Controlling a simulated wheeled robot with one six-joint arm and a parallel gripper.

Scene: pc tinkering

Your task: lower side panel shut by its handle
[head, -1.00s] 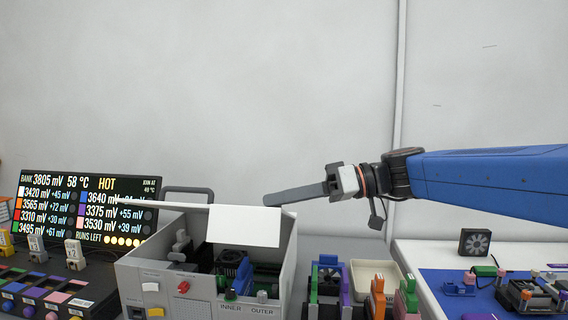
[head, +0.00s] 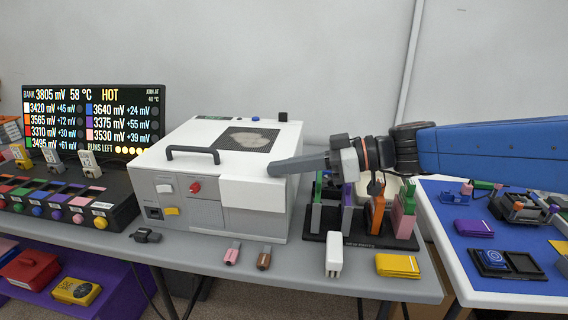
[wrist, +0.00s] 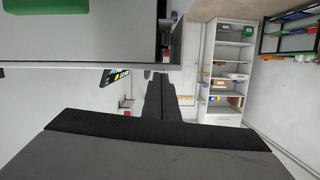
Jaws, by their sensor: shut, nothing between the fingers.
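The side panel (head: 192,137) is a white lid lying flat over the top of the grey case (head: 205,215), with a dark mesh vent. Its dark bar handle (head: 193,153) stands at the front left edge. A white flap (head: 252,195) hangs down the front face at the right. The inside of the case is hidden in the head view. My gripper (head: 272,168) is shut and empty, its grey fingers pointing left at the case's front right top corner, apart from the handle. I cannot tell if they touch the panel. The fingers (wrist: 160,100) also show in the wrist view.
A parts rack (head: 360,241) stands right of the case, below my arm. A display (head: 90,120) and a socket board (head: 60,195) are at the left. Small plugs, a white block (head: 334,254) and a yellow box (head: 398,265) lie along the front edge.

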